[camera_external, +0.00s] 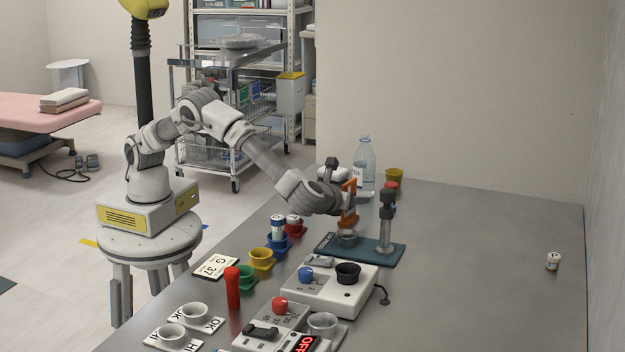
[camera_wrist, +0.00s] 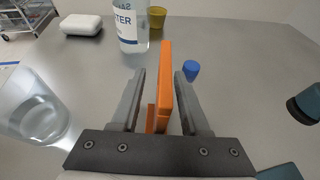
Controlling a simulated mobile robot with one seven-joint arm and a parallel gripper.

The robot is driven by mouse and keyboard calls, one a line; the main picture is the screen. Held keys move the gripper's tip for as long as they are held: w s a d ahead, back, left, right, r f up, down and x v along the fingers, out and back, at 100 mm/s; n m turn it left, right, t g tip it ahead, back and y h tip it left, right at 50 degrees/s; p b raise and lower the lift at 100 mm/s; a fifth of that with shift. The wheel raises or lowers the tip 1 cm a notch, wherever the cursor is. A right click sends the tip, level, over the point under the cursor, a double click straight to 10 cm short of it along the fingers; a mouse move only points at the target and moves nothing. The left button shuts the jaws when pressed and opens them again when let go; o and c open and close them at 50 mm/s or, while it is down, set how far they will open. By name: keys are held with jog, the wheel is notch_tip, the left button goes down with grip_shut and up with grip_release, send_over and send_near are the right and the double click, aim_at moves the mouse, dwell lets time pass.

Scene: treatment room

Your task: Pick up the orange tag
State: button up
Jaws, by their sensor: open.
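The orange tag (camera_external: 349,205) stands upright near the blue stand at the back of the table. In the wrist view the orange tag (camera_wrist: 164,85) is a tall thin plate seen nearly edge-on, with a small orange step low on its left. My gripper (camera_wrist: 160,95) is open, with one finger on each side of the tag. Narrow gaps show between the fingers and the plate. In the external view my gripper (camera_external: 340,203) reaches the tag from the left, and its fingers are hard to make out. The tag's lower end is hidden behind my gripper in the wrist view.
A water bottle (camera_external: 365,166) and an olive cup (camera_external: 394,174) stand beyond the tag. A clear glass (camera_wrist: 38,108) is close on the left in the wrist view. The blue stand's post (camera_external: 386,225) rises at the right. The table's right side is mostly clear.

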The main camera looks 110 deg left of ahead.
grip_shut()
dwell(0.5)
